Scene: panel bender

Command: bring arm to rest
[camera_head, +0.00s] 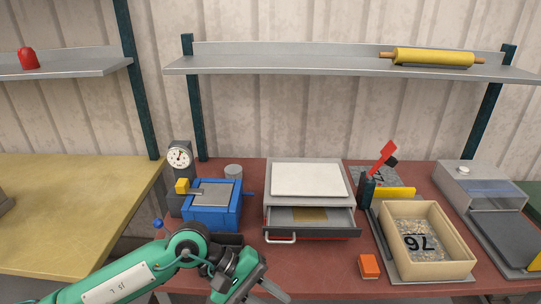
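My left arm, green with dark joints, comes in from the bottom left. Its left gripper (255,287) hangs at the bottom edge, in front of the red bench top (318,275). One grey finger shows, pointing down and right; the rest is cut off by the frame, so its opening cannot be judged. I see nothing held in the visible part. My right gripper is not in view.
Behind the arm are a blue vise-like device (212,215), a dial gauge (179,158) and a white-topped unit with an open drawer (311,231). To the right are an orange block (369,266), a beige tray (463,268) and a grey machine (505,240). A shelf (300,66) runs above.

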